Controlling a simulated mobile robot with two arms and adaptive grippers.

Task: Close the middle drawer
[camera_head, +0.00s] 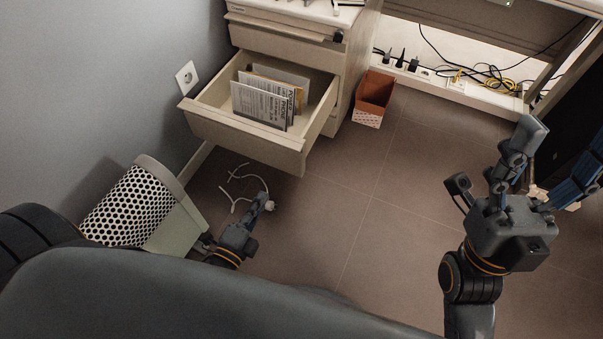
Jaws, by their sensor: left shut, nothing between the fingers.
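The middle drawer (242,139) of the pale cabinet (350,62) is pulled far out, below a closed upper drawer. Upright papers or folders (262,103) stand inside it. My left gripper (266,199) is shut and empty, low in front of the drawer and apart from it, with its fingers pointing up toward the drawer front. My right gripper (491,163) is at the right, far from the drawer, with its fingers spread and nothing seen between them. The cabinet below the open drawer is mostly hidden.
A perforated white bin (130,206) stands at the left by the grey wall, close to my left arm. A small orange-brown bin (373,94) stands right of the cabinet. Cables and a power strip (420,71) lie at the back. A white cable (232,188) lies near my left gripper. The middle floor is clear.

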